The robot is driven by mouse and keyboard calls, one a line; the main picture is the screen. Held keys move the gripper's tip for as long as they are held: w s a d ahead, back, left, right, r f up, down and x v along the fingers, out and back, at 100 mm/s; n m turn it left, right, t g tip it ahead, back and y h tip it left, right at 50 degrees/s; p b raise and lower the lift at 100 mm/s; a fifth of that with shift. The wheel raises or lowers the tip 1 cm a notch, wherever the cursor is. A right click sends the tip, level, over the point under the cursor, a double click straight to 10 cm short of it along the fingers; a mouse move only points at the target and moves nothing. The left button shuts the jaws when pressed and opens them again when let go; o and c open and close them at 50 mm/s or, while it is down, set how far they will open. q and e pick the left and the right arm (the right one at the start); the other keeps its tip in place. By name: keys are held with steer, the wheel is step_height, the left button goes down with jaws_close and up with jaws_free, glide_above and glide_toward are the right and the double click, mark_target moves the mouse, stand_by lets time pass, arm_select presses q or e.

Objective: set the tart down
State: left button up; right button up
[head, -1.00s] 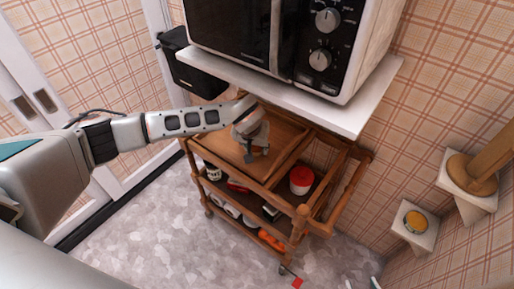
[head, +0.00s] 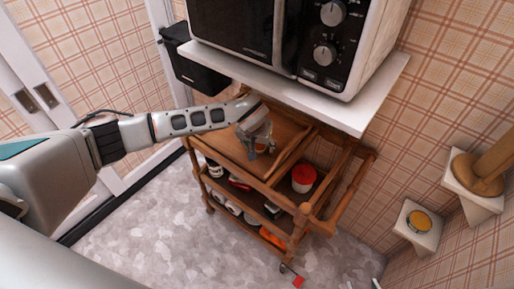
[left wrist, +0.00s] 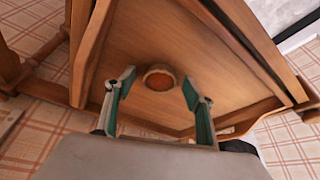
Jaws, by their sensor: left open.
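The tart (left wrist: 160,82) is small and round, with an orange-brown filling and a paler rim. It rests on the wooden top tray (left wrist: 150,45) of the trolley. In the head view only a bit of the tart (head: 261,147) shows beside my fingers. My left gripper (head: 259,149) hangs over the tray. In the left wrist view the left gripper (left wrist: 158,83) is open, with one green-padded finger on each side of the tart and gaps between. The wrist view does not show clearly how high the fingertips are above the tray. My right gripper is not in view.
A microwave (head: 324,85) stands on a white shelf (head: 360,108) just above and behind the trolley. The trolley's raised wooden rails surround the tray. A red-lidded jar (head: 304,178) stands lower right. A wall ledge (head: 410,232) holds a round yellow-topped item (head: 419,221).

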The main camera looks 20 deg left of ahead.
mark_target(258, 149)
arm_select(q)
steer(key=v, duration=0.2)
steer(key=p+v, duration=0.1)
steer(key=shift+w+r, duration=0.2)
steer(key=shift+r, duration=0.3)
steer(key=s, duration=0.3)
steer(key=s+p, duration=0.1)
steer(key=s, duration=0.3)
steer(key=s+p, duration=0.1)
steer(key=s, duration=0.3)
steer(key=shift+s+d+f, duration=0.1)
steer(key=shift+d+f, duration=0.15)
steer(key=shift+d, duration=0.05)
steer(key=shift+s+f, duration=0.15)
steer(key=shift+s, duration=0.45)
